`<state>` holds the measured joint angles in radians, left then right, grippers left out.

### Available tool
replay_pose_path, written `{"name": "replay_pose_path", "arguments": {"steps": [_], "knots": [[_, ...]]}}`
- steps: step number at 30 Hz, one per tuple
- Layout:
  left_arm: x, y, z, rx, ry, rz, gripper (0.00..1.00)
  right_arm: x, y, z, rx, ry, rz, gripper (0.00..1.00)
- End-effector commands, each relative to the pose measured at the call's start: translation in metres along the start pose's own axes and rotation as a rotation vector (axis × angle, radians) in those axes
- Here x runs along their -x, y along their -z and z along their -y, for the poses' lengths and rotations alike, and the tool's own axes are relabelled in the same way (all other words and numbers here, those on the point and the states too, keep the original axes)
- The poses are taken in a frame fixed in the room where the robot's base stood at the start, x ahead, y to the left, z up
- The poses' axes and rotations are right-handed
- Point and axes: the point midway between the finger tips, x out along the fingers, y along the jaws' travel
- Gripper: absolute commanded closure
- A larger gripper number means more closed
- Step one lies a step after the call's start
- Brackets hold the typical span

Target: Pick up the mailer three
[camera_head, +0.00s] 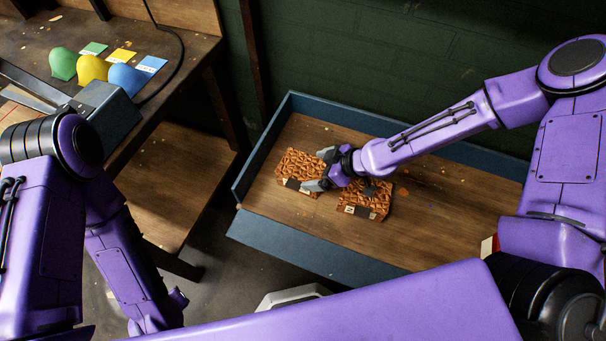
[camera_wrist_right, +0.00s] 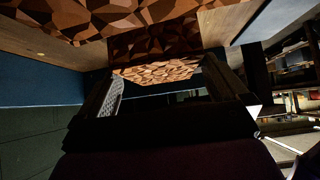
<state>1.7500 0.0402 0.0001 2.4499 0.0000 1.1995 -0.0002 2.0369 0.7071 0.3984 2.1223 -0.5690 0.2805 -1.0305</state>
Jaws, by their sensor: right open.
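Two brown mailers with a faceted, crinkled surface and small pale labels lie in a blue-walled wooden tray (camera_head: 440,240). One is the left mailer (camera_head: 296,160), the other the right mailer (camera_head: 370,200). The labels are too small to read, so I cannot tell which is mailer three. My right gripper (camera_head: 316,170) is open over the right side of the left mailer and hides part of it. In the right wrist view, a lit faceted brown surface (camera_wrist_right: 158,71) shows between the fingers; I cannot tell if they touch it.
A workbench (camera_head: 130,45) at the upper left holds green (camera_head: 63,63), yellow (camera_head: 92,69) and blue (camera_head: 127,79) rounded objects with matching cards. The tray's blue walls surround the mailers. Its right part is bare apart from small scraps.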

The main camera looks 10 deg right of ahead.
Motion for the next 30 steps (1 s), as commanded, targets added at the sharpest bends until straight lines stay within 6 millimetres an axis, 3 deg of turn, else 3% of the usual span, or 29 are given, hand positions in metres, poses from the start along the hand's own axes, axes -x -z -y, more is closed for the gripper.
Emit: {"name": "replay_pose_path", "arguments": {"steps": [6, 11, 12, 23, 27, 30], "knots": [[0.000, 0.000, 0.000, 0.000, 0.000, 0.000, 0.49, -0.002, 0.000, -0.001, -0.001, -0.002, 0.000, 0.00], [0.000, 0.000, 0.000, 0.000, 0.000, 0.000, 0.49, -0.001, -0.001, -0.001, -0.001, -0.003, 0.000, 0.52], [0.000, 0.000, 0.000, 0.000, 0.000, 0.000, 0.49, -0.001, -0.001, -0.001, -0.001, -0.003, 0.000, 0.57], [0.001, 0.001, 0.000, 0.000, 0.000, 0.000, 0.49, 0.005, 0.007, -0.001, 0.001, -0.003, -0.001, 0.57], [0.005, 0.002, 0.000, 0.000, 0.000, 0.000, 0.49, 0.024, 0.026, -0.002, 0.004, -0.006, -0.004, 0.57], [0.006, 0.003, 0.001, 0.000, 0.000, -0.001, 0.49, 0.046, 0.030, 0.011, 0.003, -0.004, -0.003, 0.57]]}}
